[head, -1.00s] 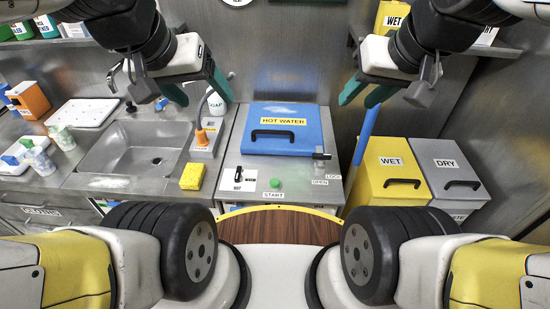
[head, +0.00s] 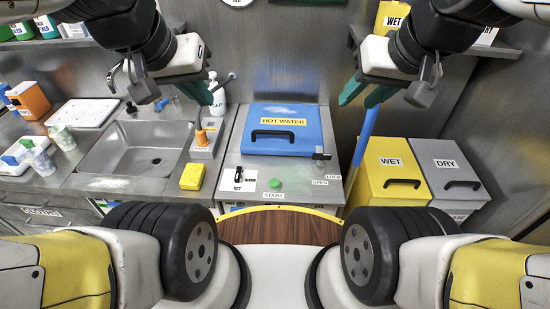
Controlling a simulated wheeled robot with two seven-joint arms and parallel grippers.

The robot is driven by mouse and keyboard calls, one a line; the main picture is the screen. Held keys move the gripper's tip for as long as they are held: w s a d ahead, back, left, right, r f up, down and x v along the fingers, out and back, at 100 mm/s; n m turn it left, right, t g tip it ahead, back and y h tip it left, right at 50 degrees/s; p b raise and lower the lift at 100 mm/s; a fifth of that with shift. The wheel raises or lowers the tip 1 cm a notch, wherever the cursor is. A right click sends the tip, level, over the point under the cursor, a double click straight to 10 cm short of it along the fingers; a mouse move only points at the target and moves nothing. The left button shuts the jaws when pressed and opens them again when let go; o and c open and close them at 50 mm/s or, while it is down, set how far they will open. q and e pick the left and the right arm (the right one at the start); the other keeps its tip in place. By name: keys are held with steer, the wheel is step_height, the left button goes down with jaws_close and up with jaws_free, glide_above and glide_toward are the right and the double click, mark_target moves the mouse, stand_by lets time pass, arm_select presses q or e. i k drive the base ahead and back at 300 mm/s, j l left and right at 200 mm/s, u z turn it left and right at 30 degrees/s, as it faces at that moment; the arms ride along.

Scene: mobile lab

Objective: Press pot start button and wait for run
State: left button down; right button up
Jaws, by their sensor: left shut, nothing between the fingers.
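The hot water pot is a steel unit with a blue lid (head: 283,116) labelled HOT WATER; the lid is down. The green start button (head: 274,184) is on its steel front panel, above the START label. A black switch (head: 239,174) sits left of the button by the HOT label. A latch (head: 320,155) is on the right by the LOCK and OPEN labels, nearer LOCK. My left gripper (head: 202,94) is shut and empty, above and left of the pot, apart from the button. My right gripper (head: 363,93) is open and empty, right of the lid.
A sink (head: 135,150) and a yellow sponge (head: 192,177) are left of the pot. A soap bottle (head: 217,96) stands behind my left gripper. A blue upright pole (head: 362,140) and the yellow WET bin (head: 387,168) are on the right.

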mark_target(274, 183)
steer(key=l+u, duration=0.1)
steer(key=u, duration=1.55)
steer(key=k+l, duration=0.2)
steer(key=k, duration=0.2)
steer(key=k+l, duration=0.2)
steer(key=k, duration=0.2)
steer(key=k+l, duration=0.15)
steer(key=k, duration=0.25)
